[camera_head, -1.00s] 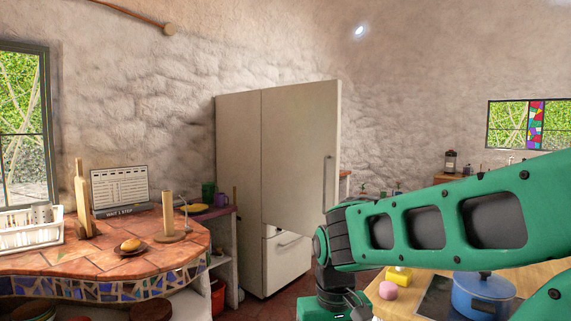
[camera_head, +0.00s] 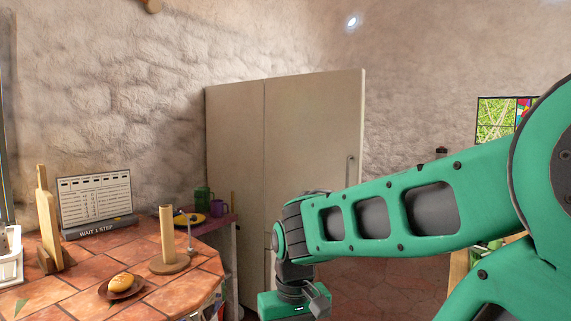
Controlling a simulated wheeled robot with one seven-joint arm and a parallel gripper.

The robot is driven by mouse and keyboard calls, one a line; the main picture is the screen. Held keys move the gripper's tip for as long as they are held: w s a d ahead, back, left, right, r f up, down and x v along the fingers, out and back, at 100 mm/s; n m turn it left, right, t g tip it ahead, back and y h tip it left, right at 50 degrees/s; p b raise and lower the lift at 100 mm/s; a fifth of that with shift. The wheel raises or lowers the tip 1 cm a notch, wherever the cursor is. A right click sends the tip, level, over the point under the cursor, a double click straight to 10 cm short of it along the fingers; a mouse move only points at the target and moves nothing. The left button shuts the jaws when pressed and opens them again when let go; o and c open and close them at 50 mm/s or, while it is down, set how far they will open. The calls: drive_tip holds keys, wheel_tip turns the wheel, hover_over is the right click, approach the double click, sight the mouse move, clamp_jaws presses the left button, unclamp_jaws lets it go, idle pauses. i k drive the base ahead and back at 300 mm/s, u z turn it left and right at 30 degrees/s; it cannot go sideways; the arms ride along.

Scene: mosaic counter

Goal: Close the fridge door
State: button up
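The tall cream fridge stands against the stone wall in the middle of the head view. Its upper door (camera_head: 310,130) is swung out from the body, with a vertical handle (camera_head: 350,180) near its right edge. The plain side panel (camera_head: 235,140) shows at the left. My green arm reaches in from the right, and its wrist is in front of the door's lower part. The wrist hides the lower front of the fridge. My gripper's fingers lie below the frame, and I cannot see whether anything touches the door.
A tiled counter (camera_head: 75,275) is at the left, with a bread roll on a plate (camera_head: 122,287), a wooden paper-towel stand (camera_head: 168,240), a cutting board (camera_head: 47,215) and a calendar sign (camera_head: 95,200). Red floor (camera_head: 385,290) is clear right of the fridge.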

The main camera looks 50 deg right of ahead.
sight(314, 123)
drive_tip(key=u, duration=0.05)
drive_tip(key=i, duration=1.05)
drive_tip(key=z, duration=1.85)
drive_tip(key=k, duration=0.6)
drive_tip(key=z, duration=0.35)
drive_tip(key=i, duration=1.7)
drive_tip(key=u, duration=0.5)
